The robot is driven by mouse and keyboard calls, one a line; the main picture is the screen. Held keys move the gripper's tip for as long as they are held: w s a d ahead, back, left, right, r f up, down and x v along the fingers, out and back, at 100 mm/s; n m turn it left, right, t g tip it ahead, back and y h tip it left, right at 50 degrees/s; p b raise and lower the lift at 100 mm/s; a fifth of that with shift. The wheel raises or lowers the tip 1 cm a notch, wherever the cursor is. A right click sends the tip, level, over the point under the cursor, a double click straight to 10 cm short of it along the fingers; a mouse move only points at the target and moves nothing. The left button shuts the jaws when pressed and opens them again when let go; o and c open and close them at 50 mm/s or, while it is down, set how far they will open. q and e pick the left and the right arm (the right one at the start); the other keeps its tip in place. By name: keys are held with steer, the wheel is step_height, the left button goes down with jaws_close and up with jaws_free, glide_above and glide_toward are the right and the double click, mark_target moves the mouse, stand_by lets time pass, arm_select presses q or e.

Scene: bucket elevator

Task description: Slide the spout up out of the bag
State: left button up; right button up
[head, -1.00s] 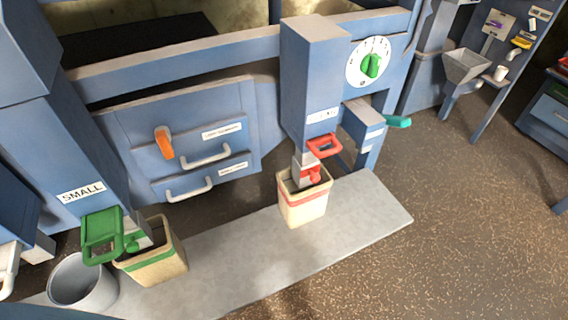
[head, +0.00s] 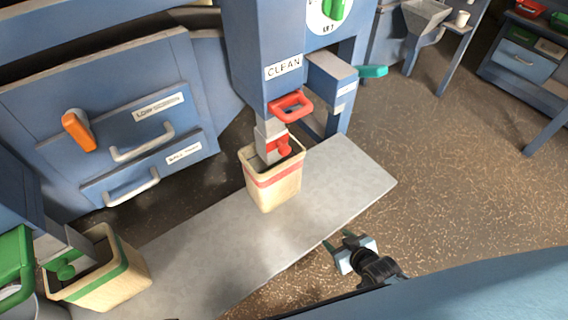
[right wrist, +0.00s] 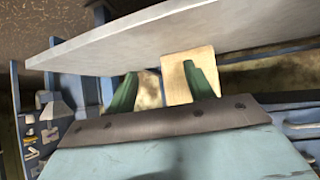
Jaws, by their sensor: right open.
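The spout (head: 269,139) under the CLEAN chute is a grey sleeve with a red knob (head: 284,146). Its lower end is inside the bag (head: 271,188), a beige bag with a red band standing upright on the grey platform. A red loop handle (head: 291,106) sits just above the spout. My right gripper (head: 342,243) is open and empty, low beside the platform's front edge, to the right of and apart from the bag. In the right wrist view its green fingers (right wrist: 163,88) are spread, with beige surfaces beyond them. My left gripper is not in view.
The grey platform (head: 344,181) is mostly clear right of the bag. A second bag (head: 115,288) with a green band stands at lower left under a green-knobbed spout. A teal lever (head: 372,71) sticks out right of the chute. Open floor lies to the right.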

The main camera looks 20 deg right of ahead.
steer(key=w+a+r+t+y+b, duration=0.2)
steer(key=w+a+r+t+b, duration=0.15)
steer(key=w+r+b, duration=0.4)
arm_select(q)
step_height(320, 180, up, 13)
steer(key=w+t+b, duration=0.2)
arm_select(e)
steer(key=n+t+y, duration=0.2)
steer(key=t, duration=0.2)
glide_toward(287, 152)
steer(key=shift+g, duration=0.25)
steer(key=b+x, duration=0.4)
steer(key=x, duration=0.5)
steer(key=shift+w+a+r, duration=0.1)
steer(key=shift+w+r, duration=0.05)
steer(key=shift+w, duration=0.25)
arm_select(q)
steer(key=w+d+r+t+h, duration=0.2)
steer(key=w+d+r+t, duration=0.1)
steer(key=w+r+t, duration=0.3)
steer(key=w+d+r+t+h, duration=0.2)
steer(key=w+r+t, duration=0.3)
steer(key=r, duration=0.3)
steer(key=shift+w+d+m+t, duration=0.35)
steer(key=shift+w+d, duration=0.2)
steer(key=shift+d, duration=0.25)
arm_select(e)
steer(key=shift+w+a, duration=0.2)
steer(key=shift+w, duration=0.3)
